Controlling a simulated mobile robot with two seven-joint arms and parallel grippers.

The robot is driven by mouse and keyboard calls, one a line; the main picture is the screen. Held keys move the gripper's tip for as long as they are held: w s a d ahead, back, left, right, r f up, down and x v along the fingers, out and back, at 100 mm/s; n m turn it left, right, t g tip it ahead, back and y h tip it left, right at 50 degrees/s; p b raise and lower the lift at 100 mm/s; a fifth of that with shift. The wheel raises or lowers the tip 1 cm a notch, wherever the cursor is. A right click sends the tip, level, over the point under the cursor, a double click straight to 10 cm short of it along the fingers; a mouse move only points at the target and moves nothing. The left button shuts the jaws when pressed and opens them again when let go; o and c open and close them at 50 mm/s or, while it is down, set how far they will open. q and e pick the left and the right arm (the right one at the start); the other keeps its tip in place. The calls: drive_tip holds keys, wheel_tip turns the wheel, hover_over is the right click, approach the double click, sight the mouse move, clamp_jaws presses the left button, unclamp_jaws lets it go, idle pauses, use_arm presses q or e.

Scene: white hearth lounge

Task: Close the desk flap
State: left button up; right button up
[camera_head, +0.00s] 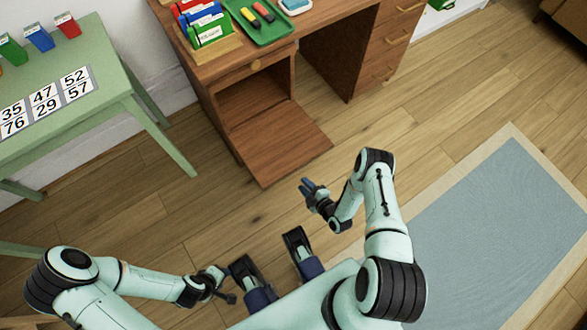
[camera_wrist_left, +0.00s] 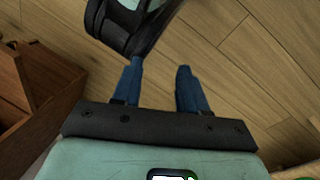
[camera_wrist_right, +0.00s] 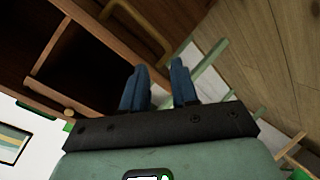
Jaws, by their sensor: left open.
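The desk flap (camera_head: 282,142) is a reddish-brown panel. In the head view it is folded down and out from the front of an open compartment (camera_head: 252,100) in the wooden desk. My right gripper (camera_head: 312,188) is just beyond the flap's near right corner, apart from it in the head view. Its blue fingers (camera_wrist_right: 160,88) are spread and empty in the right wrist view. My left gripper (camera_head: 222,283) is low and left, well short of the flap. Its fingers (camera_wrist_left: 160,88) are spread with nothing between them. Brown wood of the desk (camera_wrist_left: 45,85) shows at the left wrist view's left edge.
A green table (camera_head: 105,95) with number cards stands on the left. The desktop holds a file rack (camera_head: 210,35) and a green tray (camera_head: 262,25). Drawers (camera_head: 385,50) are on the right. A blue-grey rug (camera_head: 500,220) lies right. Bare floor fronts the flap.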

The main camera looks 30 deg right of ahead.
sight(296, 165)
use_arm(q)
wheel_tip(296, 165, down, 9)
drive_tip(key=w+a+b, duration=0.1)
drive_tip(key=w+b, duration=0.2)
drive_tip(key=b, duration=0.3)
use_arm(e)
drive_tip(key=s+d+f+n+t, duration=0.2)
drive_tip(key=d+f+n+t, duration=0.1)
drive_tip(key=f+n+t, duration=0.3)
use_arm(q)
drive_tip(key=s+a+f+g+b, duration=0.1)
drive_tip(key=s+f+b, duration=0.3)
drive_tip(key=s, duration=0.4)
drive_tip(key=shift+f+n+g, duration=0.3)
drive_tip(key=shift+f+g, duration=0.05)
drive_tip(key=shift+g, duration=0.35)
use_arm(e)
drive_tip(key=shift+w+a+r, duration=0.15)
drive_tip(key=shift+w+r, duration=0.05)
drive_tip(key=shift+w, duration=2.1)
drive_tip(key=shift+w+a+r, duration=0.15)
drive_tip(key=shift+w+r, duration=0.1)
drive_tip(key=shift+w, duration=2)
drive_tip(key=shift+w+a+r, duration=0.15)
drive_tip(key=shift+w+r, duration=0.05)
drive_tip(key=shift+w, duration=2.1)
clamp_jaws()
